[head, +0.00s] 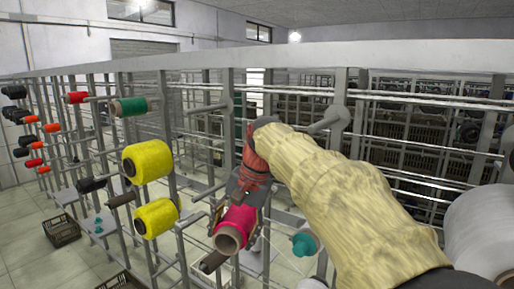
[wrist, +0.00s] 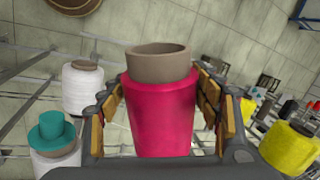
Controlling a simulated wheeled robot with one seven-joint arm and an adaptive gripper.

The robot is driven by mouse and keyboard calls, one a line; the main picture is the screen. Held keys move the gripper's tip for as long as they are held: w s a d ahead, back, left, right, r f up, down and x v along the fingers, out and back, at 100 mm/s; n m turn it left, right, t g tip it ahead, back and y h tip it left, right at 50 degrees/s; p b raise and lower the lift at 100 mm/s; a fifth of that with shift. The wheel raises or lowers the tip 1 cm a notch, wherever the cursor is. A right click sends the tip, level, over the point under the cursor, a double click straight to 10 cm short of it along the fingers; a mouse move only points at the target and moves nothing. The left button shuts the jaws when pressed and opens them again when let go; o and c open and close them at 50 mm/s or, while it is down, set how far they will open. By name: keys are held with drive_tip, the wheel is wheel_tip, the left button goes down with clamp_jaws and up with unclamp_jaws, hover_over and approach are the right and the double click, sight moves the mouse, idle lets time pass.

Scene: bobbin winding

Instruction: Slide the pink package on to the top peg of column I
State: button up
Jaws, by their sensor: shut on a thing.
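The pink package (head: 238,218) is a tapered spool of pink thread on a brown tube. My gripper (head: 236,208) is shut on it in front of the rack. In the head view the tube's open end faces the camera. In the wrist view the package (wrist: 161,112) sits between the orange-padded fingers, with its tube end pointing up the picture. An empty grey top peg (head: 208,108) sticks out from a rack column left of my arm. Another empty top peg (head: 330,119) is right of it, beyond my arm. No column letters are readable.
A teal cone (head: 304,243) sits low beside my arm. A large white spool (head: 482,232) is at the right. Crates (head: 61,231) stand on the floor at the left.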

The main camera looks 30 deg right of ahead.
drive_tip(key=s+a+r+m+t+p, duration=0.1)
drive_tip(key=s+r+p, duration=0.1)
drive_tip(key=s+r, duration=0.45)
drive_tip(key=s+a+r+m+t+p, duration=0.1)
drive_tip(key=s+r+m+p, duration=0.2)
drive_tip(key=r, duration=0.7)
drive_tip(key=s+a+r+t+p, duration=0.1)
drive_tip(key=s+r+p, duration=0.1)
drive_tip(key=s+r, duration=0.5)
drive_tip(key=w+d+r, duration=0.1)
drive_tip(key=w+d, duration=0.2)
drive_tip(key=d, duration=0.3)
drive_tip(key=shift+w+d+p, duration=0.2)
drive_tip(key=shift+w+p, duration=0.05)
drive_tip(key=shift+p, duration=0.05)
drive_tip(key=shift+r, duration=0.1)
drive_tip(key=shift+w+d+p, duration=0.35)
drive_tip(key=shift+d+p, duration=0.05)
drive_tip(key=shift+d, duration=0.5)
drive_tip(key=shift+w+d+p, duration=0.4)
drive_tip(key=shift+d+p, duration=0.05)
drive_tip(key=shift+d, duration=0.5)
drive_tip(key=shift+w+d+p, duration=0.35)
drive_tip(key=shift+d+p, duration=0.05)
drive_tip(key=shift+d, duration=0.6)
